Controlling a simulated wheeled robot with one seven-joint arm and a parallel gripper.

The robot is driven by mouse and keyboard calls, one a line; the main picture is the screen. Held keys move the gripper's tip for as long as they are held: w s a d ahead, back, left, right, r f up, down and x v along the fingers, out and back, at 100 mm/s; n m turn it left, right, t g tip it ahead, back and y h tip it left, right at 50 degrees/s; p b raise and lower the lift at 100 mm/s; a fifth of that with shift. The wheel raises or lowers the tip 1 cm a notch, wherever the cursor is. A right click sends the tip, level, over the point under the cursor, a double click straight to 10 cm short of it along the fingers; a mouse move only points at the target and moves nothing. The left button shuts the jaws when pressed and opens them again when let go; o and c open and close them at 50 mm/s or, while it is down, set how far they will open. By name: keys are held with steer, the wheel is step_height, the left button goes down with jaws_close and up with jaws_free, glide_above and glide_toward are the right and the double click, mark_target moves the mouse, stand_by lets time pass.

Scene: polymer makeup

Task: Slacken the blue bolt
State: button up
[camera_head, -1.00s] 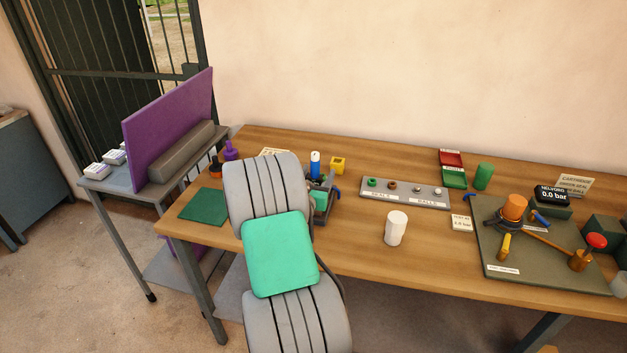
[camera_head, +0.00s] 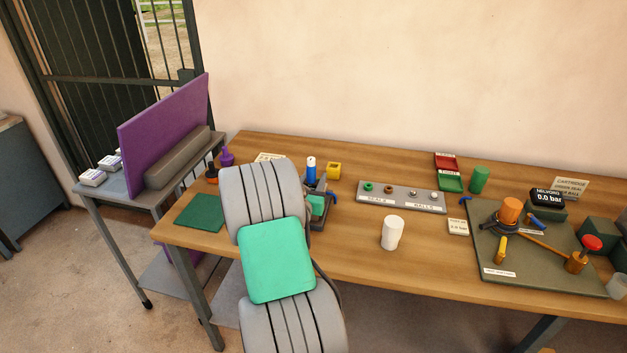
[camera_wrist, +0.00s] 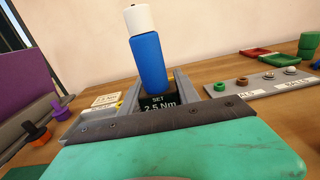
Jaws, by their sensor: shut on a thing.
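A blue driver with a white cap (camera_wrist: 148,62) stands nearly upright between the grey fingers of my gripper (camera_wrist: 154,88) in the wrist view. My gripper is shut on it. A black display (camera_wrist: 158,104) reading "SET 2.5 Nm" sits at its lower end. The driver's blue body also shows in the head view (camera_head: 311,174), just behind my arm. Its tip is hidden. I cannot tell which part is the blue bolt.
A grey strip with seals and balls (camera_head: 400,199), a white cylinder (camera_head: 392,232) and a green cylinder (camera_head: 479,179) stand on the wooden table (camera_head: 345,255). A yellow block (camera_head: 334,170) stands right of the driver. A red-knobbed post (camera_head: 592,243) is at far right.

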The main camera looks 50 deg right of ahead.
steer(key=shift+r+p, duration=0.15)
steer(key=shift+p, duration=0.3)
jaws_close()
steer(key=shift+w+n+t+y+p, duration=0.2)
steer(key=shift+n+t+y+p, duration=0.65)
steer(key=shift+p, duration=2.1)
steer(key=shift+t+h, duration=0.25)
steer(key=shift+t, duration=0.2)
steer(key=o, duration=1.4)
jaws_free()
steer(key=shift+c, duration=0.2)
steer(key=shift+a+f, duration=0.1)
steer(key=shift+f, duration=0.1)
